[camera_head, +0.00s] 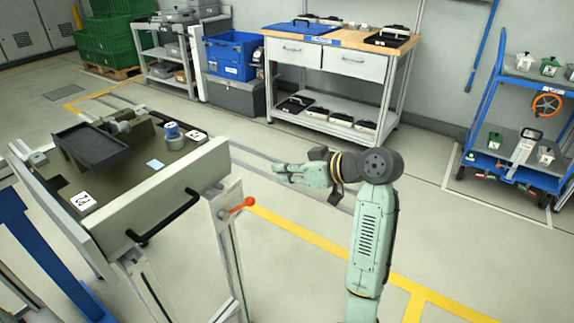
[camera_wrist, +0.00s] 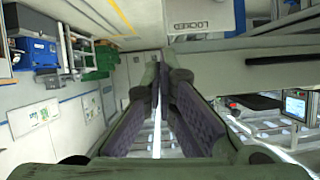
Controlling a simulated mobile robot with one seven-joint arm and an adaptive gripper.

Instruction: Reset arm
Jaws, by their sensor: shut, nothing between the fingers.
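My gripper (camera_head: 283,172) is at the end of my pale green arm, in the middle of the head view, above the floor and to the right of the pallet fixture. In the wrist view my gripper (camera_wrist: 165,62) shows two dark padded fingers that come together at the tips. It is shut and holds nothing. The fixture (camera_head: 180,185) stands at the left with a dark tray (camera_head: 92,147), a blue-topped cylinder (camera_head: 172,131) and numbered white tags on its top. My gripper does not touch it.
A red-knobbed lever (camera_head: 243,204) sticks out from the fixture's near side, close to my arm. A workbench (camera_head: 340,62) with drawers stands at the back. A blue trolley (camera_head: 482,110) is at the right. Open floor (camera_head: 300,280) lies around my arm.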

